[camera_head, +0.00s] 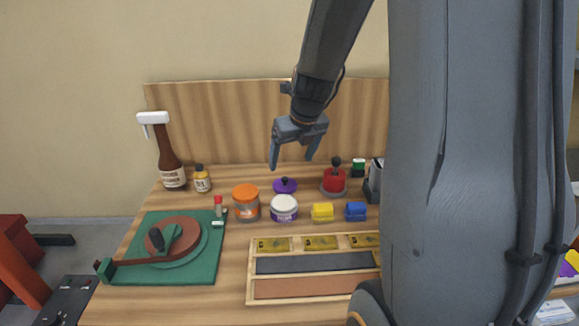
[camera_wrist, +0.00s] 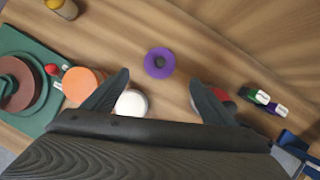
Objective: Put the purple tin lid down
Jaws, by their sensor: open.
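The purple tin lid (camera_head: 285,185), a disc with a dark knob, lies on the wooden table behind a white-topped jar with a purple label (camera_head: 284,208). In the wrist view the purple lid (camera_wrist: 160,62) lies flat on the wood, beyond my fingertips and between their lines. My gripper (camera_head: 292,167) is open and empty, pointing down above the lid, apart from it. Its two fingers show spread wide in the wrist view (camera_wrist: 160,82). The white-topped jar (camera_wrist: 131,103) is partly hidden by my left finger there.
An orange-lidded jar (camera_head: 246,203) stands left of the lid, a red piece with a black knob (camera_head: 334,180) right. A wooden panel (camera_head: 220,120) stands behind.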

